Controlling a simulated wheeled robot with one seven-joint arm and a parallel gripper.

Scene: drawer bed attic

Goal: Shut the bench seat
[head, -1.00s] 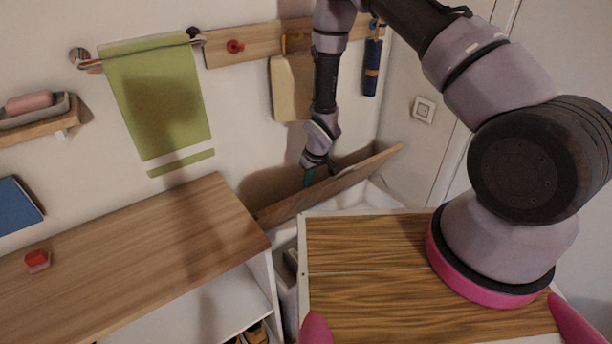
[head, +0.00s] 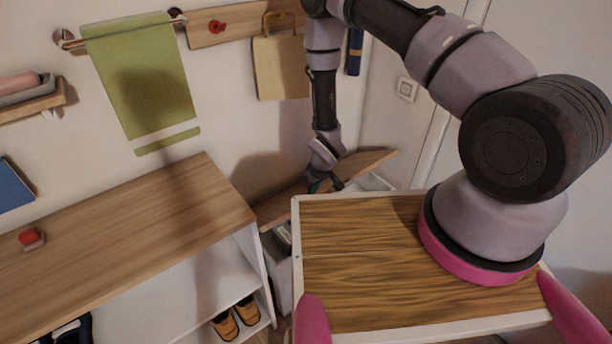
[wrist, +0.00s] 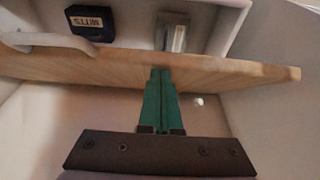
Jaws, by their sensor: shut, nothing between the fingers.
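The bench seat is a wooden lid (head: 370,161) in the back corner, tilted partly open over a white bench box (head: 372,183). In the wrist view the lid (wrist: 235,72) crosses the picture as a pale wooden board, with the inside of the box showing beyond its edge. My gripper (head: 318,186) is at the middle of the lid. In the wrist view its green fingers (wrist: 161,75) are together, with their tips at or against the board; nothing is between them. Exact contact is hard to tell.
In the box lie a dark case marked MITTS (wrist: 90,22) and a greyish item (wrist: 172,35). A wooden-topped shoe bench (head: 120,220) with a red object (head: 31,238) stands at left. A green towel (head: 140,80) and a bag (head: 281,68) hang on the wall.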

